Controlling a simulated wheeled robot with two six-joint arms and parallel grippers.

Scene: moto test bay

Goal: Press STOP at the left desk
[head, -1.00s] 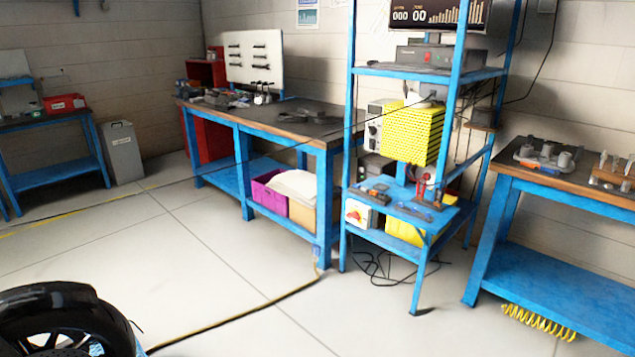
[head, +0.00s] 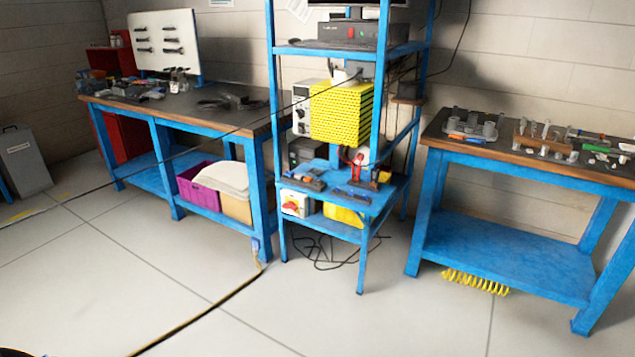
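No button marked STOP can be made out. A white box with a red knob on yellow (head: 295,203) sits low on the front of the blue rack (head: 345,208); any lettering on it is too small to read. The workbench to the left of the rack (head: 190,113) has a dark top with tools on it and a pegboard behind. Neither of my grippers shows in the head view.
A blue bench (head: 500,250) with parts on top stands at the right. A grey bin (head: 20,160) is at the left edge. A dark cable (head: 200,312) crosses the floor, with loose cables under the rack. The front floor is otherwise clear.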

